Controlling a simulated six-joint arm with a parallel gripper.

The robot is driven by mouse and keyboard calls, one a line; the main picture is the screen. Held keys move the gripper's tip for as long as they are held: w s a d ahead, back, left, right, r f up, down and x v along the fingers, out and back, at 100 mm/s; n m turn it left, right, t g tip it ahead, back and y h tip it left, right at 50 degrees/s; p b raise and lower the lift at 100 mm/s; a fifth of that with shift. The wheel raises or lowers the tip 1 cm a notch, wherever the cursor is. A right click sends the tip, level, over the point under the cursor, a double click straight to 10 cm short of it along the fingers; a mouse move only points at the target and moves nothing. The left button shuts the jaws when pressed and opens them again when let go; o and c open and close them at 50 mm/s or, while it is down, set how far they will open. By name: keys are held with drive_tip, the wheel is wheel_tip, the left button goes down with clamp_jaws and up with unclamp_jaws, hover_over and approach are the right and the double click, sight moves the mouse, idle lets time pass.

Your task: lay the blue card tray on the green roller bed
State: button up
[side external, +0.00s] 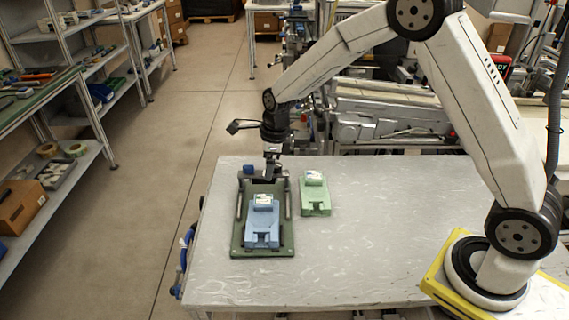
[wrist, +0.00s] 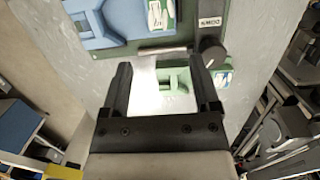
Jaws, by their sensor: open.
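The blue card tray (side external: 262,228) lies on the front part of the green roller bed (side external: 239,243), between its side rails, with a white label on its raised end. In the wrist view the blue card tray (wrist: 95,42) is at the top left, on the roller bed (wrist: 198,38). My gripper (side external: 268,179) is over the back end of the bed, behind the tray and apart from it. In the wrist view my gripper's fingers (wrist: 164,75) are spread wide with nothing held between them. The gripper hides part of the bed's back end.
A light green card tray (side external: 315,196) lies on the table just right of the bed; it also shows in the wrist view (wrist: 176,82). The grey table (side external: 370,240) is clear to the right. Shelves (side external: 60,165) stand at the left, machinery (side external: 385,115) behind.

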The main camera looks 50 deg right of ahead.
drive_tip(key=s+d+r+n, duration=0.1)
drive_tip(key=s+n, duration=0.9)
drive_tip(key=n, duration=0.3)
drive_tip(key=s+d+r+n+t+h, duration=0.1)
drive_tip(key=s+r+n, duration=0.1)
drive_tip(key=s+n, duration=0.9)
drive_tip(key=shift+s+d+r+n, duration=0.3)
drive_tip(key=shift+n, duration=1.2)
drive_tip(key=shift+o, duration=0.2)
drive_tip(key=shift+w, duration=0.15)
